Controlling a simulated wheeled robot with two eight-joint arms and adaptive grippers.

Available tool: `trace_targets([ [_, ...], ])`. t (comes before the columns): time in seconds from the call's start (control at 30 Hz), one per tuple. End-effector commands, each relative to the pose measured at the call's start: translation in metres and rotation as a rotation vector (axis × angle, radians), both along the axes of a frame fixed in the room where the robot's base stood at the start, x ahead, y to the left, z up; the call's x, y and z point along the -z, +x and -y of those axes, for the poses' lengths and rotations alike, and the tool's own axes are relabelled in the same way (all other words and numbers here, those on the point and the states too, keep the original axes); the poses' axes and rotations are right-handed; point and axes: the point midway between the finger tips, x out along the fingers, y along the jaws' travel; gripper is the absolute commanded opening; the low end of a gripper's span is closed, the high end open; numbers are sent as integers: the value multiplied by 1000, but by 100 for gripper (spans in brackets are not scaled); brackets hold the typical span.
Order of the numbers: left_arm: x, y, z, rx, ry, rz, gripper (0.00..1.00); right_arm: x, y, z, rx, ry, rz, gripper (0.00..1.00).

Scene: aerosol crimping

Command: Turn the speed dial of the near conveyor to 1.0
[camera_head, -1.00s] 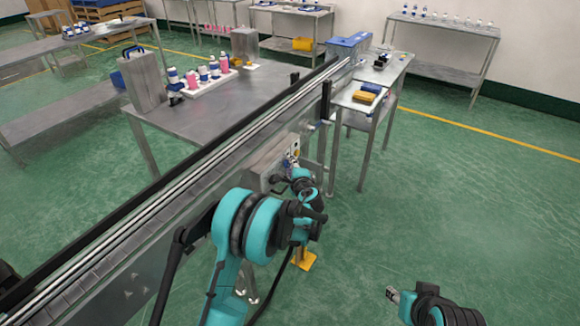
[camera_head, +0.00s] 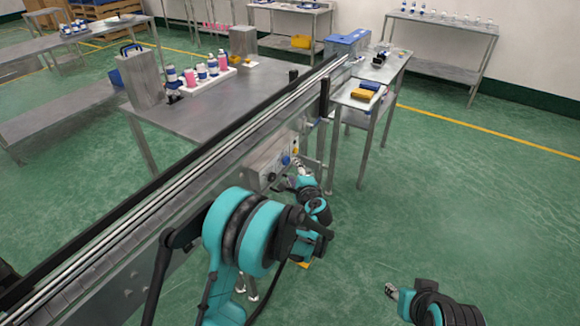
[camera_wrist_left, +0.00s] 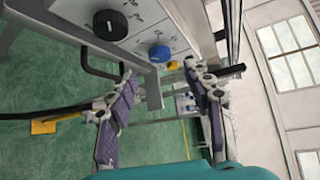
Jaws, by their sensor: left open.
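The near conveyor (camera_head: 165,215) runs diagonally past me, with a grey control box (camera_head: 262,165) on its side. The box carries a black dial (camera_head: 271,177) and a blue dial (camera_head: 286,160). The left wrist view shows the black dial (camera_wrist_left: 110,25) and blue dial (camera_wrist_left: 159,53) with printed marks around them, too small to read. My left gripper (camera_head: 301,170) is open and empty, just right of the box; its spread fingers (camera_wrist_left: 160,72) show below the panel, apart from both dials. My right gripper (camera_head: 391,291) is low at the right, away from the conveyor; its finger gap is unclear.
A yellow button (camera_wrist_left: 172,65) sits beside the blue dial. A black handle (camera_wrist_left: 90,62) juts from the panel. A steel table (camera_head: 190,112) with bottles stands behind the conveyor, and a side table (camera_head: 352,98) stands beyond the box. The green floor at right is clear.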

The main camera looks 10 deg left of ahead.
Motion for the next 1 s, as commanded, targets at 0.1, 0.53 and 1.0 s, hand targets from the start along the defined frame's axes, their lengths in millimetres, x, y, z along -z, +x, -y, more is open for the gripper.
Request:
trace_targets([
  [0.1,-6,-21,11,2,2,0,51,0,0,0,0,0,0,40],
  [0.53,-12,-43,22,0,0,0,51,0,0,0,0,0,0,40],
  [1.0,-24,-55,7,-32,-81,-11,51,0,0,0,0,0,0,40],
])
